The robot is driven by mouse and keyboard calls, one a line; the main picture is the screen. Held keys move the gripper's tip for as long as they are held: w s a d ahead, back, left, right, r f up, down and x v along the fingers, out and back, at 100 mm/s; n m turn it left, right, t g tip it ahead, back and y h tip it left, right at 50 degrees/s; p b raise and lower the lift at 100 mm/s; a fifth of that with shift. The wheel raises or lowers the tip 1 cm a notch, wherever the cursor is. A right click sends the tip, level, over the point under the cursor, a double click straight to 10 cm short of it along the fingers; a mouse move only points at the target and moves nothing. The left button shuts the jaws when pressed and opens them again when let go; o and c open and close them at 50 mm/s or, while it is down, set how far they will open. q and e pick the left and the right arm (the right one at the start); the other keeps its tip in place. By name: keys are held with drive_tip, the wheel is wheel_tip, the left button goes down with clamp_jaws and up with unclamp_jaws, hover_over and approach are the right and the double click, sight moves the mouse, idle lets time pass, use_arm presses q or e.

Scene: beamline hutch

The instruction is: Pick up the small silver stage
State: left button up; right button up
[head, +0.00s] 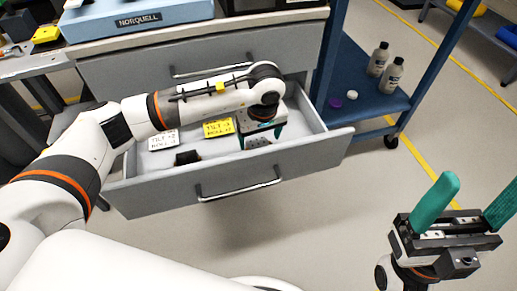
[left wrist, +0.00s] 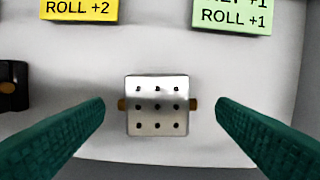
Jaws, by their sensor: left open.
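The small silver stage (left wrist: 157,106) is a square metal block with rows of dark holes and a brass-coloured knob on each side. It lies on the floor of the open drawer (head: 240,191). In the head view the stage (head: 258,142) is partly hidden under my left gripper (head: 261,133). In the left wrist view my left gripper (left wrist: 160,112) is open, with one green finger on each side of the stage and gaps between. My right gripper (head: 478,190) is open and empty, away from the drawer at the lower right.
The drawer also holds a white label card (head: 163,140), a yellow card (head: 218,128), a green card (left wrist: 233,14) and a dark block (head: 187,157). A blue cart (head: 350,118) with bottles stands to the right. The floor in front is clear.

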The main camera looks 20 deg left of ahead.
sight(259, 144)
use_arm(q)
drive_tip(key=f, duration=0.2)
drive_tip(key=f+b, duration=0.1)
drive_tip(key=shift+a+f, duration=0.2)
drive_tip(key=shift+f, duration=0.15)
drive_tip(key=shift+w+r, duration=0.1)
drive_tip(key=c, duration=1.3)
